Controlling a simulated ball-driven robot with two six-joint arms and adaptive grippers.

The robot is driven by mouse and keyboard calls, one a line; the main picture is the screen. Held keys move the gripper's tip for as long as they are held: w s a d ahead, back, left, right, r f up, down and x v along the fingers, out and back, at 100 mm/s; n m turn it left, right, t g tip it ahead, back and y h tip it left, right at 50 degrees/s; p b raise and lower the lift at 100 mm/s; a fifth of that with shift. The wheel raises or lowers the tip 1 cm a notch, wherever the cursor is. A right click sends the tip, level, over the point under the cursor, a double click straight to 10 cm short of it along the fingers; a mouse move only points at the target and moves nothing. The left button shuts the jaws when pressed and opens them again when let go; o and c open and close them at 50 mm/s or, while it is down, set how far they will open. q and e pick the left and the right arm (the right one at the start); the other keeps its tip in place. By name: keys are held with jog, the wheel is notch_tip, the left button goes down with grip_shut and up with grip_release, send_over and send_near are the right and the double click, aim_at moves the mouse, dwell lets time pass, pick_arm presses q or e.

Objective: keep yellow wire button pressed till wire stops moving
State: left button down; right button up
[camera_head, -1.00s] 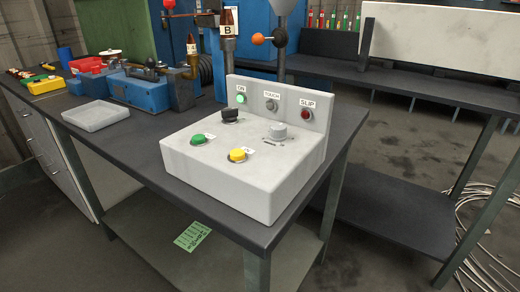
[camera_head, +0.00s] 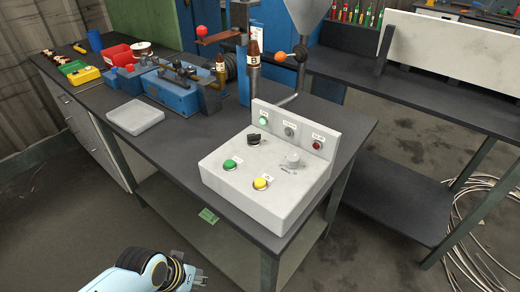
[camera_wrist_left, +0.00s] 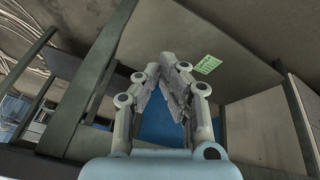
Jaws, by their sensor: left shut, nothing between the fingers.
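The yellow button (camera_head: 260,183) sits at the front of the white control box (camera_head: 225,190) on the dark bench. Nothing touches it. A green button (camera_head: 229,164) is to its left, with a black knob (camera_head: 253,139) and a grey knob (camera_head: 292,160) behind. My left gripper (camera_head: 202,280) is low at the bottom edge, in front of the bench and well apart from the box. In the left wrist view its fingers (camera_wrist_left: 172,75) meet at the tips with nothing held. My right gripper is not in view. No moving wire can be made out.
The box's back panel has a lit green lamp (camera_head: 263,119) and a red lamp (camera_head: 317,146). A coil of pale wire (camera_head: 480,245) lies on the floor at right.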

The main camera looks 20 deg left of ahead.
pick_arm(q)
jog(key=w+d+r+t+h+p, duration=0.1)
jog(key=w+d+r+p, duration=0.2)
jog(key=r, duration=0.5)
jog(key=w+r+p, duration=0.3)
jog(key=w+r, duration=0.1)
jog(key=r, duration=0.3)
jog(key=w+d+r+t+h+p, duration=0.1)
jog(key=w+d+r+p, duration=0.2)
jog(key=r, duration=0.5)
notch_tip(320, 180, up, 11)
jog(key=t+h+p, duration=0.1)
jog(key=h+p, duration=0.1)
jog(key=p, duration=0.2)
send_over(258, 179)
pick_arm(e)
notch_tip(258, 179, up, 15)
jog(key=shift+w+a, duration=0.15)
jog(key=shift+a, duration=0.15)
pick_arm(q)
jog(key=shift+f, duration=0.1)
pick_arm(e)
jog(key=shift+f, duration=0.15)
